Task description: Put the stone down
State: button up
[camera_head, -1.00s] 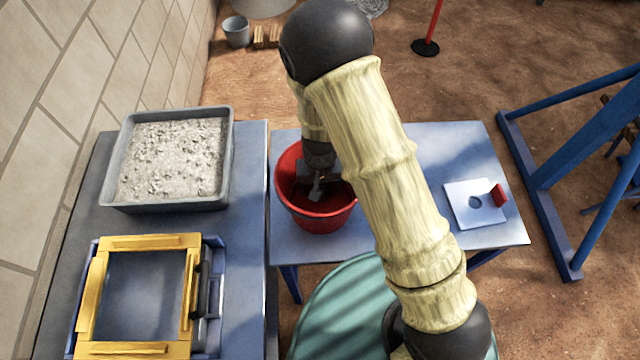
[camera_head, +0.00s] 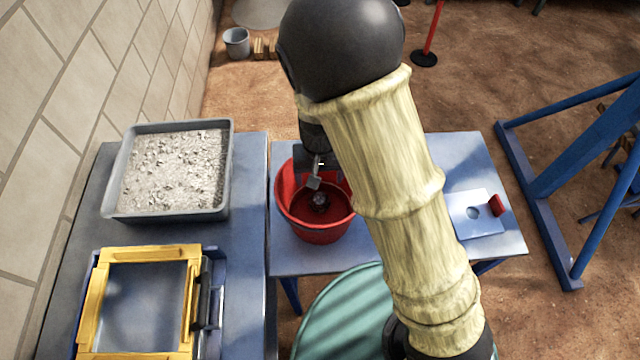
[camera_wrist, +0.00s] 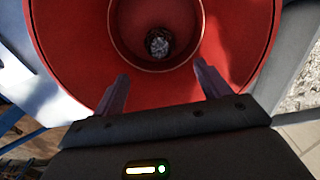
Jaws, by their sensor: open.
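A grey stone (camera_head: 319,200) lies inside the red bucket (camera_head: 322,236), on its bottom. In the wrist view the stone (camera_wrist: 159,43) sits on the bucket's round floor, and the red wall (camera_wrist: 75,40) surrounds it. My gripper (camera_head: 314,183) is above the bucket. In the wrist view its two fingers (camera_wrist: 160,88) are spread wide with nothing between them, and the stone lies beyond the tips, apart from them. My arm hides part of the table to the right of the bucket.
The bucket stands on a blue table (camera_head: 290,262). A white plate with a hole (camera_head: 484,224) and a red block (camera_head: 496,205) are at its right. On the left table are a gravel tray (camera_head: 226,190) and a yellow frame (camera_head: 95,300). A green drum (camera_head: 335,315) is in front.

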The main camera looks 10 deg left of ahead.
jog(key=shift+r, duration=0.85)
jog(key=shift+s, duration=0.1)
notch_tip(320, 180, up, 10)
jog(key=p, duration=1)
